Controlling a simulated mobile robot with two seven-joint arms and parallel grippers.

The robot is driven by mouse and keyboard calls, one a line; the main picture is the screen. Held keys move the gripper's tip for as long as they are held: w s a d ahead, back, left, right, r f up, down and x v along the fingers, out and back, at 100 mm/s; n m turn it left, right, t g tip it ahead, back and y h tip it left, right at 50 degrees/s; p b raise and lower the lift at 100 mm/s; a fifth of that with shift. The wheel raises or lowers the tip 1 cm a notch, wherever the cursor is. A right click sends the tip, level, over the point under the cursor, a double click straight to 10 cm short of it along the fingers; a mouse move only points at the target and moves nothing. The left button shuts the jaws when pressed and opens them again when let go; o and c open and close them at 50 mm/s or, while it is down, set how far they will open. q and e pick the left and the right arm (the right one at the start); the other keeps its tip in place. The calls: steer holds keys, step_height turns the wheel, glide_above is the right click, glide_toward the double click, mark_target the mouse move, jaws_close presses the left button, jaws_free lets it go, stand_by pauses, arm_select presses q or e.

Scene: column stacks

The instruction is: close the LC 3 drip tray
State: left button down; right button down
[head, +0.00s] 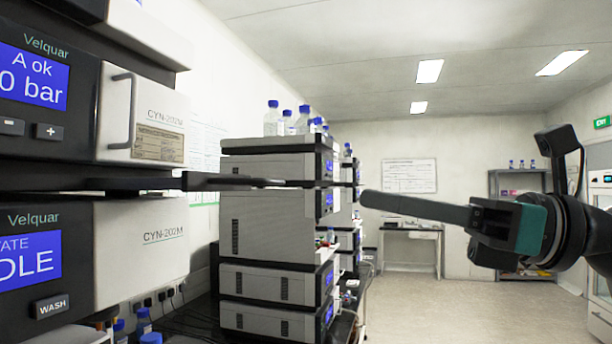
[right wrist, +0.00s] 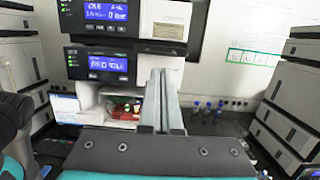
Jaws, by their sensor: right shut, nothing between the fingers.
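A thin dark drip tray (head: 232,181) sticks out to the right from the gap between two Velquar modules in the head view. No LC 3 label is readable on it. My right gripper (head: 366,199) comes in from the right with its long grey fingers shut and empty. In the picture its tips lie to the right of the tray's outer end, slightly lower, with a visible gap between them. In the right wrist view the shut fingers (right wrist: 162,74) point at a module stack; I cannot clearly make out the tray there. My left gripper is out of view.
The upper module (head: 144,117) has a door handle; the lower module (head: 142,248) is below the tray. Another grey stack (head: 265,225) with blue-capped bottles (head: 272,118) on top stands behind. The floor (head: 430,310) at the right is clear.

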mark_target(277, 182)
steer(key=shift+p+x, duration=1)
steer(key=shift+x, duration=3.35)
steer(key=shift+w+a, duration=0.1)
steer(key=f+p+x, duration=0.1)
steer(key=x, duration=0.3)
steer(key=p+x, duration=0.1)
steer(key=x, duration=0.4)
steer(key=f+p+x, duration=0.1)
steer(key=p+x, duration=0.1)
steer(key=x, duration=0.3)
steer(key=shift+w+a+f, duration=0.2)
steer(key=shift+a+f, duration=0.1)
steer(key=shift+a, duration=0.15)
steer(key=shift+r, duration=0.1)
steer(key=shift+d, duration=0.1)
